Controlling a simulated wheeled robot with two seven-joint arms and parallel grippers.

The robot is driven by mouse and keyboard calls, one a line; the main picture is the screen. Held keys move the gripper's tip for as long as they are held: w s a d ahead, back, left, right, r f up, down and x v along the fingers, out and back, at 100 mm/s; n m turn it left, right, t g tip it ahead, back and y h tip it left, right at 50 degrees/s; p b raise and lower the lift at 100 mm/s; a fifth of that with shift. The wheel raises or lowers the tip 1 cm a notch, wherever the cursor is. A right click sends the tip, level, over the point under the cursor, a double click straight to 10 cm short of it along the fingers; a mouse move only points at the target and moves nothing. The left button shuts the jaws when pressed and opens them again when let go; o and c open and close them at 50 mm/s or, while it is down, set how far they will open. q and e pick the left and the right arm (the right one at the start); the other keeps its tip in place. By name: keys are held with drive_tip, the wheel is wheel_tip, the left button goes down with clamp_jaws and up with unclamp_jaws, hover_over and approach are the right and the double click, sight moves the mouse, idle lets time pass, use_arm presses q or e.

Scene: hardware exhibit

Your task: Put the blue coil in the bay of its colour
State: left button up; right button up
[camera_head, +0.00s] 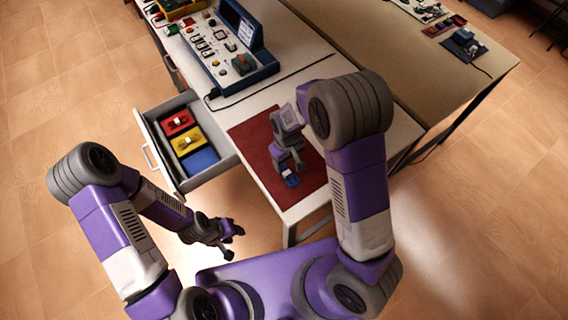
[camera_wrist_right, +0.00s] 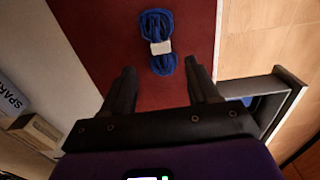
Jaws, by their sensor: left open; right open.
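The blue coil (camera_head: 291,180), with a white band around its middle, lies on the dark red mat (camera_head: 252,137) on the table. In the right wrist view the coil (camera_wrist_right: 157,40) lies ahead of the fingertips, roughly in line with the gap between them. My right gripper (camera_head: 287,168) is open and empty above the mat, close to the coil. My left gripper (camera_head: 233,241) is open and empty, off the table below the drawer. The open drawer (camera_head: 166,108) has red (camera_head: 176,122), yellow (camera_head: 187,141) and blue (camera_head: 200,160) bays. White-banded items lie in the red and yellow bays; the blue bay looks empty.
A blue instrument console (camera_head: 228,50) stands on the table behind the mat. A second table (camera_head: 400,50) at the right carries small electronics at its far end. Floor is open left of the drawer.

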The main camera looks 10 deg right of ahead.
sight(287, 172)
drive_tip(key=f, duration=0.4)
drive_tip(key=f+b, duration=0.1)
drive_tip(key=f, duration=0.1)
drive_tip(key=shift+s+f, duration=0.2)
drive_tip(key=shift+s, duration=0.05)
clamp_jaws()
